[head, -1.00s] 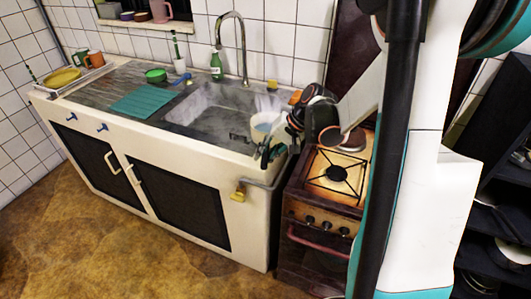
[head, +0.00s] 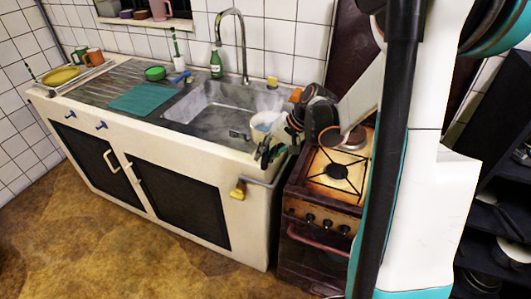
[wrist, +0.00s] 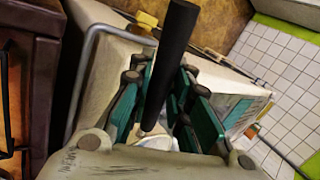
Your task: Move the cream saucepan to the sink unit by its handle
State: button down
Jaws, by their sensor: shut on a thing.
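The cream saucepan (head: 262,121) is at the front right corner of the sink unit (head: 135,140), over the right end of the basin. I cannot tell whether it touches the unit. My gripper (head: 270,152) is beside it, at the unit's right edge, partly hidden by my arm. In the wrist view my gripper (wrist: 160,88) has its teal fingers on either side of the saucepan's black handle (wrist: 178,45) and is shut on it. Only a small pale part of the pan (wrist: 156,142) shows there; the rest is hidden behind the gripper.
The brown gas cooker (head: 330,205) stands right of the unit. A green bottle (head: 216,66) and the tap (head: 243,45) stand behind the basin. A teal mat (head: 143,97), a green bowl (head: 155,73) and a yellow plate (head: 62,76) occupy the drainer side.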

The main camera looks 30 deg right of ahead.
jog(key=c, duration=1.4)
grip_release()
jog(key=shift+r, duration=0.15)
jog(key=shift+p+v, duration=2.35)
jog(key=shift+v, duration=1.6)
notch_tip(320, 180, up, 5)
jog(key=p, duration=0.3)
